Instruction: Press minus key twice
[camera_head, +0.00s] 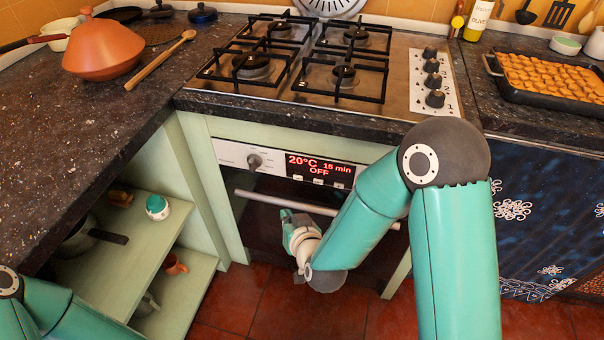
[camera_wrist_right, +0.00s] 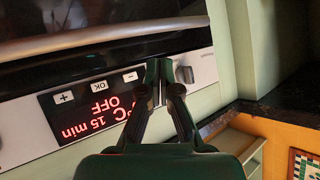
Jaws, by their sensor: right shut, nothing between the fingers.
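The oven panel (camera_head: 232,153) shows a red display (camera_head: 319,167) reading 20°C, 15 min, OFF. In the right wrist view the picture is turned over, and the minus key (camera_wrist_right: 130,76) is a small white key beside the OK key (camera_wrist_right: 99,86) and the plus key (camera_wrist_right: 64,97). My right gripper (camera_head: 286,214) is shut and empty in front of the oven, below the panel in the head view. In the wrist view its fingertips (camera_wrist_right: 158,66) appear between the minus key and the knob (camera_wrist_right: 187,74); contact cannot be told. My left gripper is out of view.
The oven handle (camera_head: 270,202) runs across the door below the panel. The counter (camera_head: 60,130) and the gas hob (camera_head: 330,65) lie above. Open shelves (camera_head: 120,235) stand at the left, holding a green-topped jar (camera_head: 157,207).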

